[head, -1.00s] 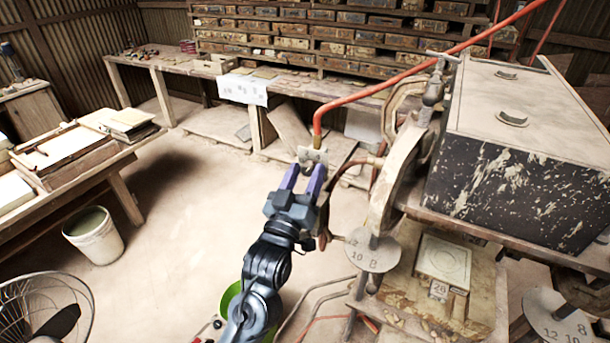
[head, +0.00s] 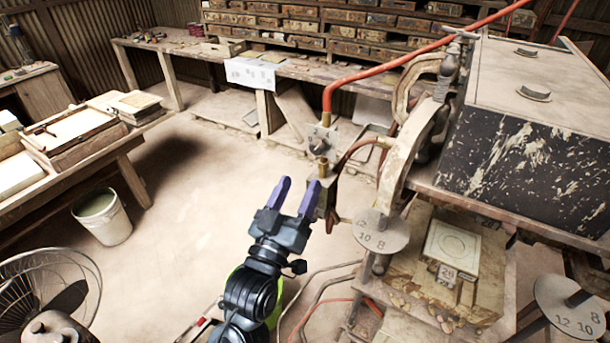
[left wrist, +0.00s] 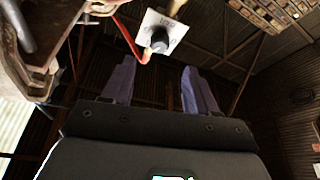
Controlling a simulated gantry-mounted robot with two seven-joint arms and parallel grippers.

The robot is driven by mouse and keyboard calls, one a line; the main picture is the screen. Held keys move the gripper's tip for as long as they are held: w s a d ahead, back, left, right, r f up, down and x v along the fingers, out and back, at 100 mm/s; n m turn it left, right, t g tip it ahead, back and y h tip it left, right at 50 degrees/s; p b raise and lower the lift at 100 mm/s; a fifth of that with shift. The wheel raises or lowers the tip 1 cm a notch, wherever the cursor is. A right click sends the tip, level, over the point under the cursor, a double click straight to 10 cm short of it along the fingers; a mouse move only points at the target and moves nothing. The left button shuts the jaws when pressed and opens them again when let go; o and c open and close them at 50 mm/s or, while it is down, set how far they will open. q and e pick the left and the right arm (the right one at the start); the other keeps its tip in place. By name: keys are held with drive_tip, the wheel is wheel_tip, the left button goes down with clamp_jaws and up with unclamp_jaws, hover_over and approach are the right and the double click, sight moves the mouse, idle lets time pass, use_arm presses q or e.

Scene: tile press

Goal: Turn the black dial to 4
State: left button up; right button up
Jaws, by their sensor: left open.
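The black dial (head: 318,147) is a small dark knob on a pale metal plate (head: 327,132) at the lower end of the orange hose. In the left wrist view the dial (left wrist: 159,40) stands out from its whitish plate (left wrist: 168,27), whose markings are too small to read. My left gripper (head: 298,186) has purple fingers, open and empty. It is below and a little left of the dial in the head view, apart from it. In the left wrist view the dial appears beyond the gap between the fingertips (left wrist: 158,68). My right gripper is not in view.
The tile press with its dark box (head: 530,165) and numbered discs (head: 381,232) stands to the right. An orange hose (head: 400,62) and a copper-coloured pipe (head: 352,150) run close to the dial. A bucket (head: 103,217) and a fan (head: 45,300) are left.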

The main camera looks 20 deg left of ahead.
use_arm(q)
drive_tip(key=shift+v, duration=1.05)
drive_tip(key=s+a+f+m+g, duration=0.1)
drive_tip(key=s+f+g, duration=0.35)
drive_tip(key=f, duration=0.65)
drive_tip(key=s+a+f+m+g, duration=0.1)
drive_tip(key=s+f+g, duration=0.3)
drive_tip(key=f, duration=0.8)
drive_tip(key=s+a+f+m+g, duration=0.1)
drive_tip(key=s+f+m+g, duration=0.1)
drive_tip(key=s+f+g, duration=0.5)
drive_tip(key=s+a+f+m+g, duration=0.1)
drive_tip(key=s+f+g, duration=0.25)
drive_tip(key=s, duration=0.65)
wheel_tip(320, 180, up, 18)
drive_tip(key=p, duration=1.8)
drive_tip(key=shift+d+r+t+p, duration=0.2)
drive_tip(key=shift+t+p, duration=0.1)
drive_tip(key=shift+w, duration=0.1)
